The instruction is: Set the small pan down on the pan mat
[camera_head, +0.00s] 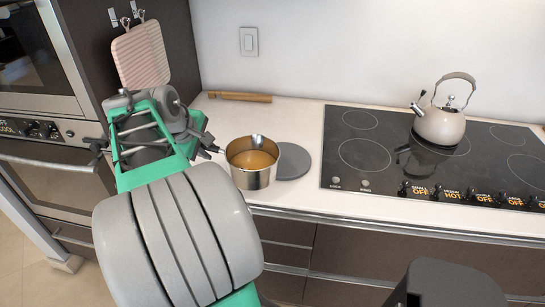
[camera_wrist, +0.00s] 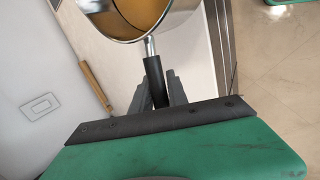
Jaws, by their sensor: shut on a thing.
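The small pan (camera_head: 250,178) is a shiny metal pot with a brownish-orange inside, and it looks upright. My gripper (camera_head: 215,149) is shut on its handle, from the left of the pan. In the wrist view, the fingers of my gripper (camera_wrist: 157,92) close around the black handle (camera_wrist: 154,75), and the pan (camera_wrist: 146,32) is cut off at the top. The pan mat (camera_head: 297,160) is a flat grey disc on the white counter. The pan hides the mat's left part. I cannot tell whether the pan is above the mat or beside it, or how high it is.
A black cooktop (camera_head: 350,180) lies to the right, with a cream kettle (camera_head: 441,126) on it. A wooden rolling pin (camera_head: 240,97) lies at the back of the counter. Ovens (camera_head: 50,160) stand at the left. Bare counter (camera_head: 300,115) lies behind the mat.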

